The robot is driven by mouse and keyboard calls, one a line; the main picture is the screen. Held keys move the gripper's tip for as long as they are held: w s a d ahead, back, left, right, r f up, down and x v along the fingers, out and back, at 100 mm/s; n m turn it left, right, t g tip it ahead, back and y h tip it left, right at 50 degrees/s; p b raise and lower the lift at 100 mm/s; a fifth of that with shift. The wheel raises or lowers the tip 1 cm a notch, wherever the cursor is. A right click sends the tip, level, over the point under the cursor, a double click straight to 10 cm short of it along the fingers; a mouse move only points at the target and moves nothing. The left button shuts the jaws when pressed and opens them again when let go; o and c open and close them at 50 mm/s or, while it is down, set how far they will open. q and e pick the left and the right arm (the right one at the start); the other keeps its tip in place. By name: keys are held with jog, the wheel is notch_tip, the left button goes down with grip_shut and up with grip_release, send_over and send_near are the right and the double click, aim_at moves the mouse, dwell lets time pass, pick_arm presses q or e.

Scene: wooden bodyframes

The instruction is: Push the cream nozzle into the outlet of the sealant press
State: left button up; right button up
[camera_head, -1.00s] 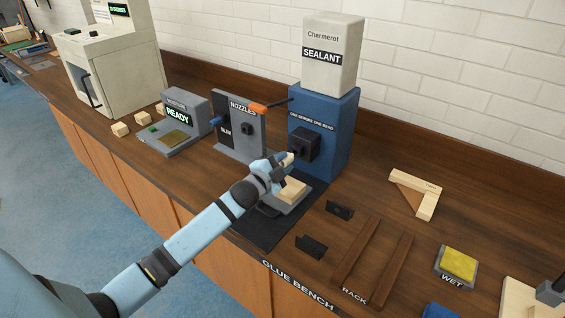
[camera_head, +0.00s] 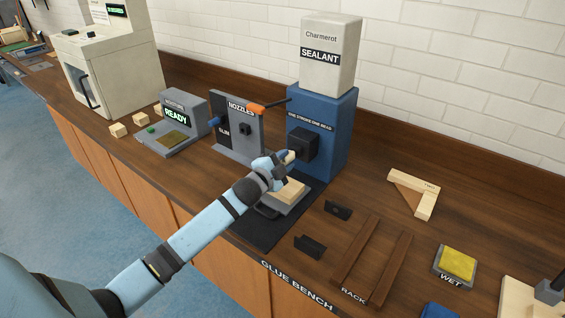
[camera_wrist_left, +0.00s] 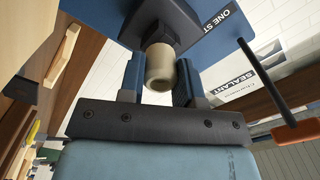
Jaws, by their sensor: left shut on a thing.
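The sealant press (camera_head: 341,130) is a blue body with a white sealant tank (camera_head: 331,60) on top. Its outlet is a black block (camera_head: 304,144) on the front face. My left gripper (camera_head: 283,160) is shut on the cream nozzle (camera_head: 290,156), right in front of the outlet. In the left wrist view the nozzle (camera_wrist_left: 160,66) sits between the two blue fingers, its far end at the black outlet block (camera_wrist_left: 172,22). I cannot tell how deep it sits in the outlet. My right gripper is out of view.
A pale wooden piece (camera_head: 290,190) lies on a grey holder below the outlet. A dark wooden rack (camera_head: 372,262) and small black brackets stand to the right.

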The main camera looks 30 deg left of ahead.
pick_arm(q)
jog(key=shift+w, duration=0.55)
jog(key=o, duration=1.1)
jog(key=s, duration=0.4)
jog(key=s+b, duration=0.1)
jog(key=s, duration=0.4)
jog(key=s+a, duration=0.1)
jog(key=s, duration=0.3)
jog(key=shift+s+b, duration=0.35)
